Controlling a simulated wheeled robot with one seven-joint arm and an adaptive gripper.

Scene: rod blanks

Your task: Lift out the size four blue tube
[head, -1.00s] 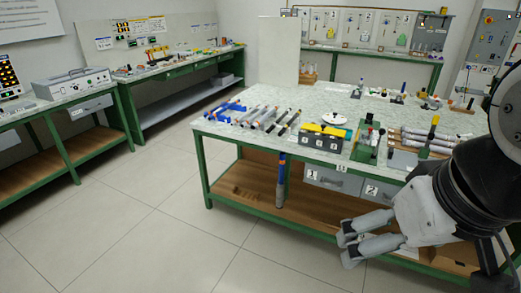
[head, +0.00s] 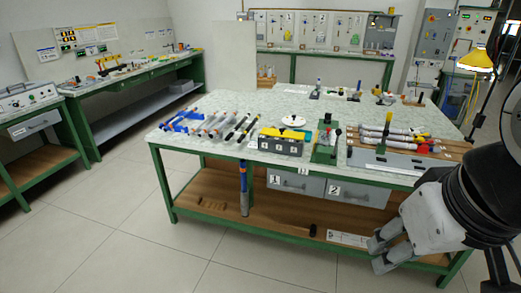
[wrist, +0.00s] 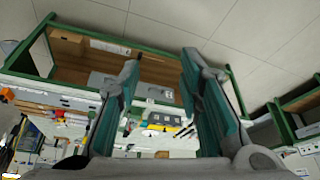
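Blue tubes (head: 180,121) lie at the left end of the green-framed bench (head: 230,105) in the head view. Beside them lie several grey and dark rods (head: 222,125) with orange parts. A rod with a blue upper part and grey lower part (head: 243,185) stands upright at the bench's front, over the lower shelf. I cannot read a size four mark on any of them. My gripper (head: 382,252) is at the lower right, in front of the bench and apart from the tubes. Its fingers are spread and empty in the wrist view (wrist: 160,70).
A black-and-yellow block (head: 280,142), a green fixture (head: 326,145) and a wooden rack of grey rods (head: 390,142) occupy the benchtop. Numbered drawers (head: 296,184) hang below. A yellow lamp (head: 477,60) stands at the right. The floor (head: 130,235) at front left is clear.

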